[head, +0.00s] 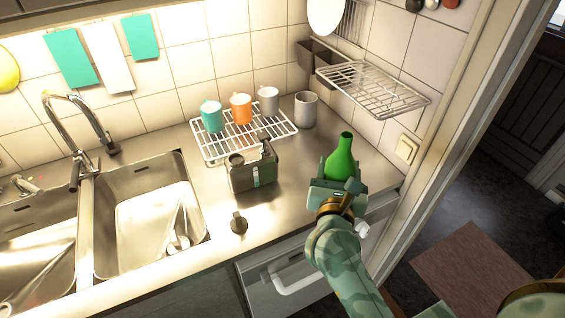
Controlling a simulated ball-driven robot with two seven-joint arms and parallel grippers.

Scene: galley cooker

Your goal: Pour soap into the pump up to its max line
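A green bottle (341,158) with a narrow open neck is upright near the right end of the steel counter. My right gripper (340,182) is around its lower part and appears shut on it, hiding the base; I cannot tell whether the bottle touches the counter. The pump appears to be the dark grey-green box (241,181) left of the bottle, with a round opening on top and a pale teal strip on its front. I cannot make out a max line or the level inside. A small dark cap or knob (238,223) lies on the counter in front of it. My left gripper is not in view.
A wire shelf (375,88) juts from the wall above. A sink (150,222) lies left.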

